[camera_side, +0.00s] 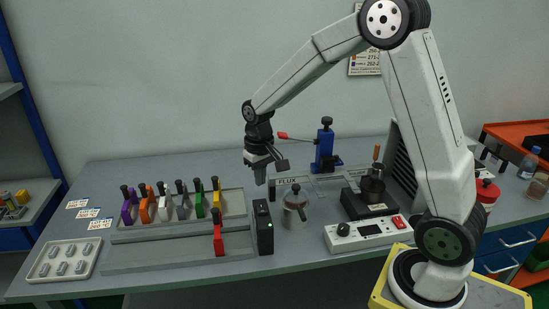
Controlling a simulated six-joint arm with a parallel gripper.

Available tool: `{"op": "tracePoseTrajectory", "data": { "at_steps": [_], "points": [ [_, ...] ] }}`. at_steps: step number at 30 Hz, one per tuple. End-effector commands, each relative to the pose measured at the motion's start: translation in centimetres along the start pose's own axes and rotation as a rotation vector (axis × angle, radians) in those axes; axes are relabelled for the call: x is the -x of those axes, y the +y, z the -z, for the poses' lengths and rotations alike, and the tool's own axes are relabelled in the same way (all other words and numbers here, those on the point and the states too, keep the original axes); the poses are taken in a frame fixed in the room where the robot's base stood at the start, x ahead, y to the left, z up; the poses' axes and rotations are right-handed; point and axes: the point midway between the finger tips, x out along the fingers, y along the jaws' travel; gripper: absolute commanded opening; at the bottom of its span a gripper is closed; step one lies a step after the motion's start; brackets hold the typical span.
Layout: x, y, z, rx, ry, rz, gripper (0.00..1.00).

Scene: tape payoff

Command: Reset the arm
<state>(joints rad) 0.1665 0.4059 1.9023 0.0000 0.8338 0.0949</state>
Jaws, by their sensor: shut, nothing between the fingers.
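My gripper (260,175) is at the end of my raised arm, above the middle of the bench. It points down and is shut with nothing in it. It hangs clear of the things below, above and near a black box with a green light (264,225). A red tape holder (218,240) stands beside the left of that box. A row of holders in purple (128,210), orange (146,207), white, grey, green (199,203) and yellow (215,196) stands in a grey rack (235,203).
A metal pot (296,208) stands right of the black box. A pale tray of small grey parts (88,246) is at far left.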

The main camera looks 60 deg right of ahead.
Motion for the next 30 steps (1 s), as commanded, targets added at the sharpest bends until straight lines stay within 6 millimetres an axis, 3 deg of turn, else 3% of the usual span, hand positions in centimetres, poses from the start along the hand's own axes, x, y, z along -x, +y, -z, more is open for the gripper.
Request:
{"op": "tracePoseTrajectory", "data": {
  "at_steps": [8, 13, 30],
  "points": [
    [0.0, -0.2, -0.4, 0.008, 0.007, 0.001, 0.0],
    [-0.1, -0.9, -2.0, 0.04, 0.033, 0.003, 0.0],
    [-1.6, -3.2, -13.3, 0.233, 0.204, 0.026, 0.0]
  ]
}}
